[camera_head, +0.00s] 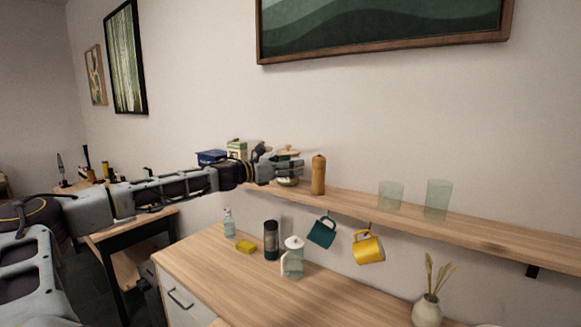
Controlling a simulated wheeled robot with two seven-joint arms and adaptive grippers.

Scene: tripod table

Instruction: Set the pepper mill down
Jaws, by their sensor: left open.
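The pepper mill (318,175) is a brown wooden turned piece. It stands upright on the wall shelf (466,235), towards the shelf's left part. My left gripper (293,167), on the arm coming in from the left, is open just left of the mill. Its fingertips point towards the mill, and a small gap shows between them and it. My right gripper is not in view.
Behind my left gripper are a blue box (210,157) and a green-and-white box (237,149). Two glasses (391,195) (438,199) stand further right on the shelf. A teal mug (321,232) and a yellow mug (369,247) hang below, above the counter (215,266).

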